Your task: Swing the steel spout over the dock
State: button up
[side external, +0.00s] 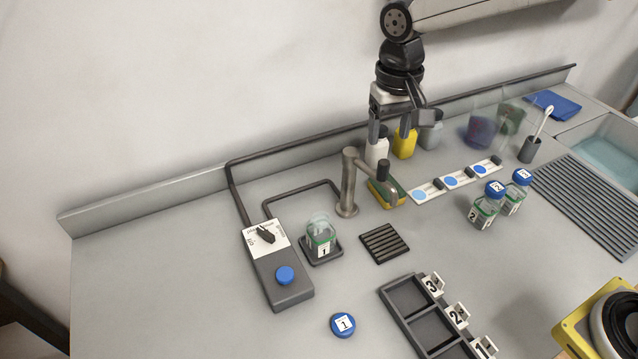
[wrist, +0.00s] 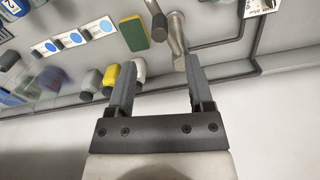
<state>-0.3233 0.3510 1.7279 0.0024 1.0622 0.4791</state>
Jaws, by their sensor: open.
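The steel spout (side external: 349,185) stands on the counter, its arm pointing right with a black knob (side external: 383,166) on top and its outlet hanging down over the counter beside the yellow-green sponge. A dark square base (side external: 337,254), which looks like the dock, lies left of the post with clear jar 1 (side external: 320,238) on it. The spout is not over it. My gripper (side external: 393,128) is open and empty, above and behind the spout. In the wrist view, the spout (wrist: 178,36) shows beyond the fingertips of my gripper (wrist: 161,64), and I see no contact.
A pump box (side external: 279,270) with a dial and blue button stands left of jar 1. A slatted grate (side external: 384,243) lies right of it. Bottles, including a yellow one (side external: 405,142), stand close behind the spout.

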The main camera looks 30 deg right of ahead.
aim_at(384, 162)
jog(key=shift+f, duration=0.1)
jog(key=shift+f, duration=3.85)
jog(key=shift+c, duration=0.2)
grip_shut()
jog(key=shift+r, duration=0.1)
